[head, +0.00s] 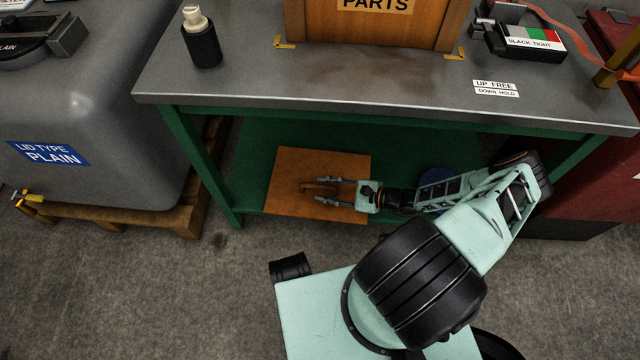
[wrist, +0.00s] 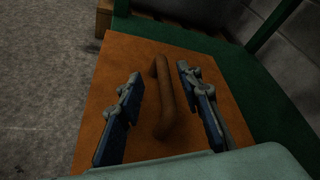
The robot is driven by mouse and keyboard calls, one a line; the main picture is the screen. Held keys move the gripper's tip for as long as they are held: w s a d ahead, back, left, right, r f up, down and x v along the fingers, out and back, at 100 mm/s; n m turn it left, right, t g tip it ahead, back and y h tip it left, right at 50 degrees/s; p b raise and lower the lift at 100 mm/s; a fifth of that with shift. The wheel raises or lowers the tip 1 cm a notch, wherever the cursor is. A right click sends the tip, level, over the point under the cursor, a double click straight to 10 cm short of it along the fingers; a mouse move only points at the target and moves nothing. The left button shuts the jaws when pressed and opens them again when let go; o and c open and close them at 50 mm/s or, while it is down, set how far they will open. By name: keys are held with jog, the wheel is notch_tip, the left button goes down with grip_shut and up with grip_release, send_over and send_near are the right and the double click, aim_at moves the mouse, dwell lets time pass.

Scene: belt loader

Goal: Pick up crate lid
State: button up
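The crate lid (head: 292,165) is a flat, square, orange-brown board lying on the green lower shelf of the workbench. It also shows in the wrist view (wrist: 110,68), with a brown bar handle (wrist: 163,95) standing along its middle. My gripper (head: 331,190) reaches in from the right over the lid. In the wrist view my gripper (wrist: 155,85) is open, with one blue-padded finger on each side of the handle. There are visible gaps between both fingers and the handle. Whether the fingertips touch the lid cannot be told.
The bench top (head: 250,75) overhangs the shelf (head: 255,140), and a green leg (head: 205,170) stands left of the lid. A wooden parts crate (head: 375,22) and black bottle (head: 201,40) stand on top. A grey tank (head: 90,110) on a pallet is at left.

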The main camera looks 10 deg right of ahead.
aim_at(320, 187)
jog(key=x, duration=0.1)
jog(key=b+x, duration=0.1)
jog(key=x, duration=0.1)
jog(key=b+x, duration=0.1)
jog(key=shift+w+f, duration=0.35)
jog(key=shift+f, duration=0.05)
jog(key=shift+w+a, duration=0.25)
jog(key=shift+c, duration=0.6)
grip_shut()
jog(key=shift+r, duration=0.1)
